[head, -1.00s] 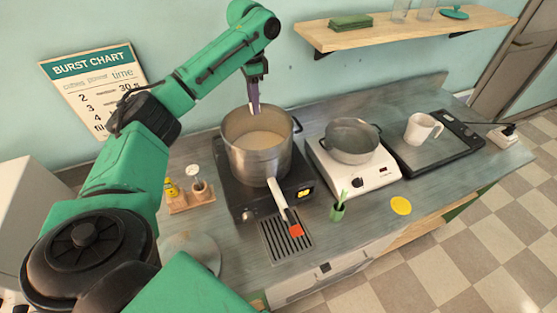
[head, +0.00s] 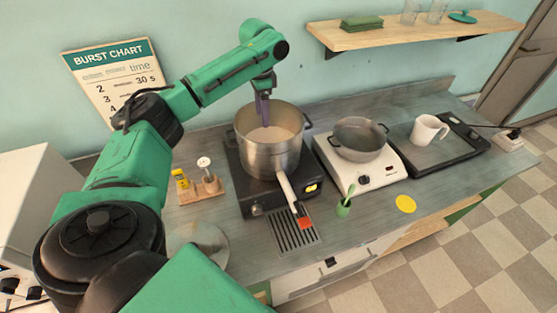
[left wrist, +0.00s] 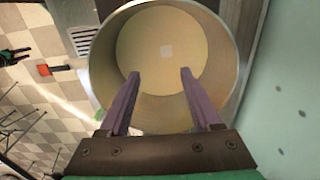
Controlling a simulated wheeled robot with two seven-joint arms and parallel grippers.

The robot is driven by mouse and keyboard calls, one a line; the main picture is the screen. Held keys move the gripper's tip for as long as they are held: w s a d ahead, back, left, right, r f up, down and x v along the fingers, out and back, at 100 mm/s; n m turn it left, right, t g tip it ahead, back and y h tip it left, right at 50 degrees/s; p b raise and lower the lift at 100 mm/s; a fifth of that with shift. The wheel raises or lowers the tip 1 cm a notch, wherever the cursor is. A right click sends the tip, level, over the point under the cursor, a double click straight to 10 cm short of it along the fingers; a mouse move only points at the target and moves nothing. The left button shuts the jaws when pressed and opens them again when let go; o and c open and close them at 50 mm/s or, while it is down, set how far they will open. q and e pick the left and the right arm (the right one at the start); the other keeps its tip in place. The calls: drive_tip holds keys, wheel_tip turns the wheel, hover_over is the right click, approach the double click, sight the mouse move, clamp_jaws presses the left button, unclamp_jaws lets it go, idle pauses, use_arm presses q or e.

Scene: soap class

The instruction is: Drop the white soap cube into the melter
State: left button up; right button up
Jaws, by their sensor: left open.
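A large metal pot (head: 270,160), the likely melter, stands on a black burner and holds cream-coloured liquid. It also shows from above in the left wrist view (left wrist: 105,75). I cannot make the cube out in the head view. My left gripper (head: 263,121) points down over the pot mouth. In the left wrist view its purple fingers (left wrist: 160,74) are spread with nothing between them.
The pot's handle (head: 288,192) sticks out towards the front. A white hot plate (head: 372,173) with a metal pan (head: 358,152) stands to the right, then a white mug (head: 424,131). A wooden holder (head: 200,191) is left of the burner. A shelf (head: 400,35) hangs above.

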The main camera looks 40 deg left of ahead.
use_arm(q)
wheel_tip(320, 180, up, 15)
drive_tip(key=shift+f, duration=0.2)
use_arm(e)
drive_tip(key=shift+w, duration=0.5)
